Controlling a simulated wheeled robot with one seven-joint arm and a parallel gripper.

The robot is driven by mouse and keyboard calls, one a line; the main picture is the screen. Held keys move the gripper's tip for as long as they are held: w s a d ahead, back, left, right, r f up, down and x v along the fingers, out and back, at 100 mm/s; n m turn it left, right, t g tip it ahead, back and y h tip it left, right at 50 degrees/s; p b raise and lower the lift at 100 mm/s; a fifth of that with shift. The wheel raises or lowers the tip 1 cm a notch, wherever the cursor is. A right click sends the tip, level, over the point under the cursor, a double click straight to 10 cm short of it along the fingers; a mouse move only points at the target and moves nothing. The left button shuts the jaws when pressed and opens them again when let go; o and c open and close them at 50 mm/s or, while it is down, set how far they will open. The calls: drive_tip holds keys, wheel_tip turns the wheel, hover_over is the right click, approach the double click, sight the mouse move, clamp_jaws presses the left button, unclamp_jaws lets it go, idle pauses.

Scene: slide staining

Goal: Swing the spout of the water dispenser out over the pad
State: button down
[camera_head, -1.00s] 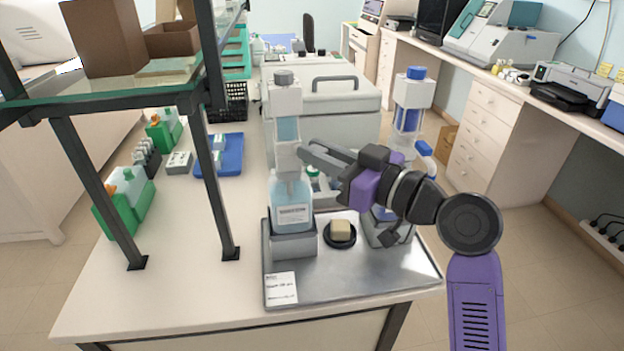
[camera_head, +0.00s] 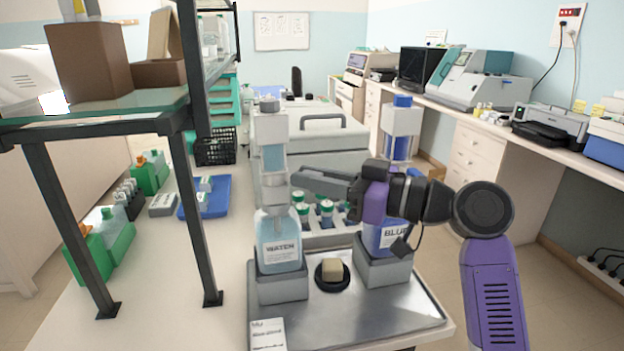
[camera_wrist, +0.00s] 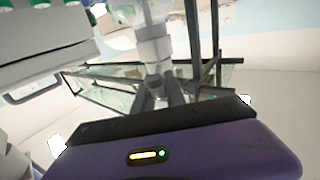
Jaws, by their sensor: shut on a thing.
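The water dispenser (camera_head: 279,243) is a clear bottle labelled WATER with pale blue liquid, upright in a grey holder on the left of the metal tray (camera_head: 380,318). A pale square pad (camera_head: 332,268) sits on a round black base to its right. My gripper (camera_head: 297,180) reaches in from the right at the dispenser's neck, below its upper chamber. It is shut on the spout there, which the fingers mostly hide. In the wrist view my gripper (camera_wrist: 160,90) meets the grey collar of the dispenser (camera_wrist: 154,45).
A blue-liquid dispenser (camera_head: 388,238) stands right of the pad, behind my wrist. Several green-capped bottles (camera_head: 326,212) stand behind. A glass shelf on dark legs (camera_head: 205,225) is at the left. A blue tray (camera_head: 207,198) lies on the bench. A white label card (camera_head: 267,334) lies at the tray's front left.

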sight(312, 172)
drive_tip(key=c, duration=1.4)
unclamp_jaws()
drive_tip(key=shift+o, duration=0.2)
wheel_tip(312, 172, up, 20)
drive_tip(key=shift+c, duration=0.2)
